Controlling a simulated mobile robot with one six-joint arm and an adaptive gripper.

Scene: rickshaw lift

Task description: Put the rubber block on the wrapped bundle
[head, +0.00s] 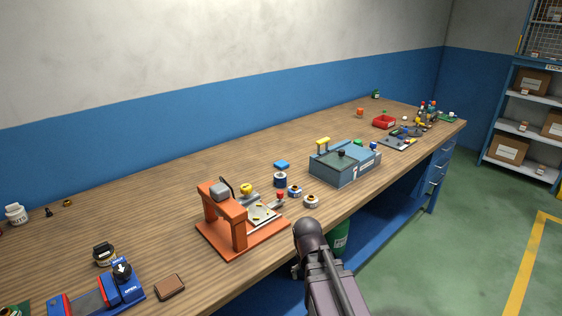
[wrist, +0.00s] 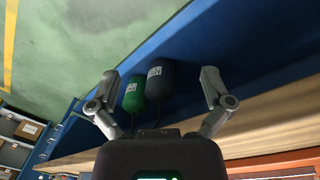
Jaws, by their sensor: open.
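A small brown flat block (head: 170,287) lies on the bench near its front edge at the lower left of the head view; I cannot tell whether it is the rubber block. I cannot make out a wrapped bundle for certain among the small items in the head view. My gripper (wrist: 160,78) is open and empty in the wrist view, its two fingers spread apart. It is in front of the bench, away from the brown block. In the head view my arm covers part of the bench's front edge, and the gripper does not show clearly.
A green cylinder (wrist: 134,95) and a dark cylinder (wrist: 159,80) show beyond my fingers. Shelves stand at right.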

